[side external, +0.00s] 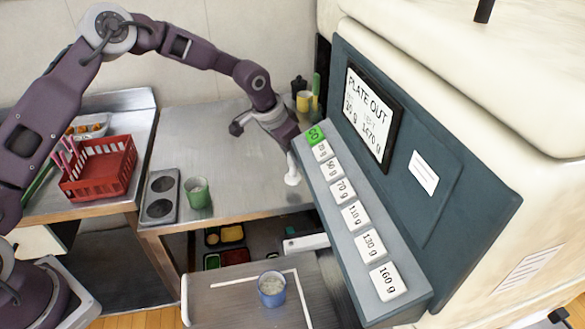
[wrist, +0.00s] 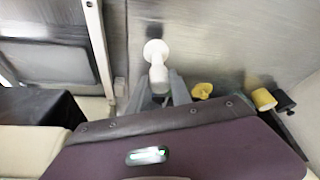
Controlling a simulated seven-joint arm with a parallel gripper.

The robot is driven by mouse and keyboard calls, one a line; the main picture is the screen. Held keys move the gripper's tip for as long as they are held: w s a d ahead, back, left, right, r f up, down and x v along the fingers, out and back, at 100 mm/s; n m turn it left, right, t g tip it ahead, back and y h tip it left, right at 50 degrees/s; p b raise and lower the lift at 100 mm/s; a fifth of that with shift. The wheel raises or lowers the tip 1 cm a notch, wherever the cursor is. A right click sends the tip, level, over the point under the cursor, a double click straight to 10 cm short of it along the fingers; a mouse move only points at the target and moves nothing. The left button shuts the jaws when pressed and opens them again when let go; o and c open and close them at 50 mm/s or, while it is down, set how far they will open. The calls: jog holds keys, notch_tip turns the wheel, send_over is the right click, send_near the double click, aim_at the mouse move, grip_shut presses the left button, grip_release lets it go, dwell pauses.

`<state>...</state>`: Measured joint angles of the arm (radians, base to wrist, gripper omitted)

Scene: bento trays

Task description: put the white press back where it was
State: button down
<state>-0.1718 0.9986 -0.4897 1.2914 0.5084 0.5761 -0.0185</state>
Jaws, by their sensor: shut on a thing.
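The white press (side external: 292,178) is over the steel counter, beside the left edge of the grey button panel. In the wrist view the press (wrist: 156,54) shows a round white end and a short stem that runs between my fingers. My gripper (wrist: 160,86) is shut on the stem. In the side view my gripper (side external: 290,150) is partly hidden by the panel, above the press. I cannot tell whether the press touches the counter.
The button panel (side external: 335,190) and dark machine wall stand close on the right. A yellow cup (side external: 303,101) and dark items stand behind. A green cup (side external: 198,193) and a dark two-well plate (side external: 160,196) are left. A blue cup (side external: 271,289) is in front. The middle counter is clear.

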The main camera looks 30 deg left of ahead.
aim_at(293, 165)
jog(key=shift+f, duration=1.8)
jog(key=c, duration=1.2)
grip_release()
jog(key=shift+o, duration=0.2)
jog(key=shift+r, duration=0.35)
jog(key=s+a+r+n+y, duration=0.1)
jog(key=s+a+r, duration=0.2)
jog(key=s+r, duration=0.8)
jog(key=s+a+r+y, duration=0.2)
jog(key=s+r, duration=0.7)
jog(key=r, duration=0.3)
jog(key=s+a+r+n+t+h, duration=0.1)
jog(key=s+n, duration=0.2)
jog(key=s, duration=1.8)
jog(key=shift+s+a+n, duration=0.25)
jog(key=shift+a+n, duration=0.05)
